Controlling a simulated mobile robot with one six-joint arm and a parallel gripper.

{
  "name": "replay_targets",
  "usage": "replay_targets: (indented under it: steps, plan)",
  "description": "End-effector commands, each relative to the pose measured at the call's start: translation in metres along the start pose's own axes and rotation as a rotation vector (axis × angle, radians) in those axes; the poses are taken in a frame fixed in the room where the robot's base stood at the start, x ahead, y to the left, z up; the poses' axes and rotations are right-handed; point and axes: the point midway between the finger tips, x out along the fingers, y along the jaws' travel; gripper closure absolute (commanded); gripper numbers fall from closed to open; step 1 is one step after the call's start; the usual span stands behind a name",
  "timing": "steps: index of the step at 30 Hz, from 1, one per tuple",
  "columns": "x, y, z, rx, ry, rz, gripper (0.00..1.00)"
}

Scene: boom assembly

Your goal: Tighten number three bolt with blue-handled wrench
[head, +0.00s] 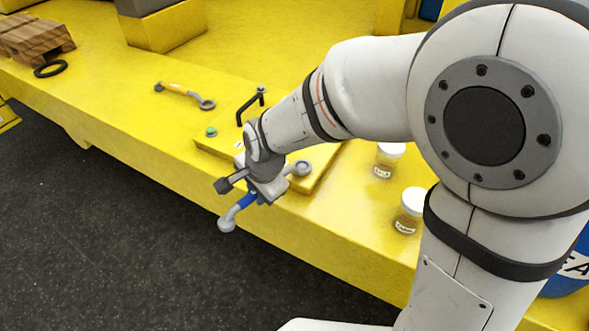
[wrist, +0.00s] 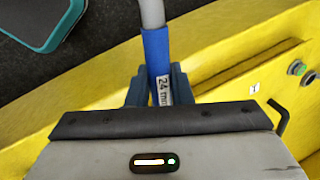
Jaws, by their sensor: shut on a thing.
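My gripper (head: 258,192) is shut on the blue-handled wrench (head: 247,200), in front of the yellow bolt plate (head: 318,160). The wrench has grey ends, one low left over the floor and one by the plate's edge. In the wrist view, my gripper (wrist: 158,88) clasps the blue handle (wrist: 155,50), which bears a "24 mm" label; the grey shank runs up out of frame. A green-topped bolt (head: 211,132) stands on the plate's left corner and also shows in the wrist view (wrist: 297,67). My arm hides part of the plate. I cannot tell which bolt is number three.
A black bent handle (head: 240,110) rises from the plate. A yellow-handled wrench (head: 183,92) lies on the yellow deck behind. Two lidded jars (head: 388,160) (head: 410,212) stand to the right. Dark floor lies in front.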

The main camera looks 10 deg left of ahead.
Motion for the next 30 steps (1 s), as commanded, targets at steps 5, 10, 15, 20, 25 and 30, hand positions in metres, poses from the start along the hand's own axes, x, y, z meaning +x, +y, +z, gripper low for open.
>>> replay_targets:
  steps: [5,10,15,20,25,30]
  plan:
    - [-0.0002,-0.0012,-0.0002,0.007,0.002,-0.002,1.0]
    - [-0.0002,-0.0011,-0.0004,0.007,0.002,-0.002,1.0]
    - [0.0003,-0.0049,-0.0005,0.029,0.01,0.0,1.0]
    - [0.0021,-0.0089,-0.0008,0.061,0.019,0.0,1.0]
    - [0.0025,-0.0094,-0.001,0.067,0.02,-0.001,1.0]
    - [0.0025,-0.0094,-0.0011,0.067,0.02,-0.001,1.0]
